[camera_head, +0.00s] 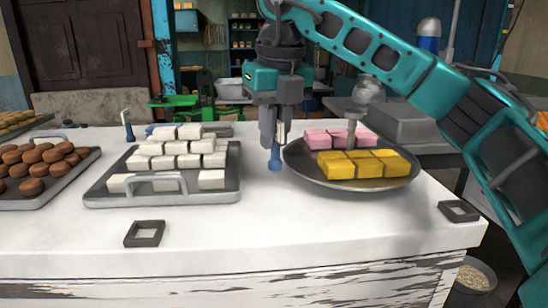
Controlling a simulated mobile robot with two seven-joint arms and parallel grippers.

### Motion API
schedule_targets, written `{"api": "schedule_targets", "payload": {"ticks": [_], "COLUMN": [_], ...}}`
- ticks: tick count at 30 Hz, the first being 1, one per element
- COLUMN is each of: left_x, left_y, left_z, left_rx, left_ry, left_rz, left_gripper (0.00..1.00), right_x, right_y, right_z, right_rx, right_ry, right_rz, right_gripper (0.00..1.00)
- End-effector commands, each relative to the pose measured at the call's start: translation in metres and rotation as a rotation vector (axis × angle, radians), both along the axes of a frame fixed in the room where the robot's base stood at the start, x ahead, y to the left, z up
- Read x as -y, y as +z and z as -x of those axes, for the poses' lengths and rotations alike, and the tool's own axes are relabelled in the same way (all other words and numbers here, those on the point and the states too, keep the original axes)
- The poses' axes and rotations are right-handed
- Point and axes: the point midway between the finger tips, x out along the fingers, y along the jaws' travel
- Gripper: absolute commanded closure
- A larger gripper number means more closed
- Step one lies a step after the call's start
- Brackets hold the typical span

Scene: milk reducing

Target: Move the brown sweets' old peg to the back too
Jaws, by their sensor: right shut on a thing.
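My right gripper (272,141) points straight down between the white sweets' tray and the round pan. It is shut on a peg with a blue foot (275,164) and a pale upper part, mostly hidden by the fingers. The peg is upright; I cannot tell whether its foot touches the counter. Another peg (128,130), blue with a pale top, stands at the back left. Brown sweets (33,170) lie on a dark tray (45,203) at the left. My left gripper is out of view.
White sweets (177,155) fill a handled tray (165,199) in the middle. The round pan (345,186) holds yellow (364,163) and pink blocks (338,137). Square dark frames lie at the front (145,234) and right (458,211). The front middle counter (290,228) is clear.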

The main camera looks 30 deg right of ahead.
Motion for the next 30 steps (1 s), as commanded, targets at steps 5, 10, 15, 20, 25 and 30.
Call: {"api": "schedule_targets", "payload": {"ticks": [5,10,15,20,25,30], "left_x": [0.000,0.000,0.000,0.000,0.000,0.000], "left_y": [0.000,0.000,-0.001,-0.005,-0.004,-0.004], "left_z": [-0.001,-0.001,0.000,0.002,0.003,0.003], "left_rx": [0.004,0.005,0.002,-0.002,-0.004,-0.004], "left_ry": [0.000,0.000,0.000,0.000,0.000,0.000], "left_rz": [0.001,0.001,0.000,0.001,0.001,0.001], "left_gripper": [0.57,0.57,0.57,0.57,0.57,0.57], "right_x": [0.000,0.000,0.000,0.000,0.000,0.000], "right_y": [-0.021,-0.042,-0.042,-0.046,-0.045,-0.045], "right_z": [0.001,0.001,0.000,0.000,0.000,0.000], "right_rx": [-0.004,-0.002,0.000,-0.001,-0.002,-0.002], "right_ry": [0.001,0.002,0.001,0.002,0.002,0.002], "right_rz": [0.001,0.001,0.000,0.000,0.000,0.000], "right_gripper": [1.00,1.00,1.00,1.00,0.70,0.59]}}
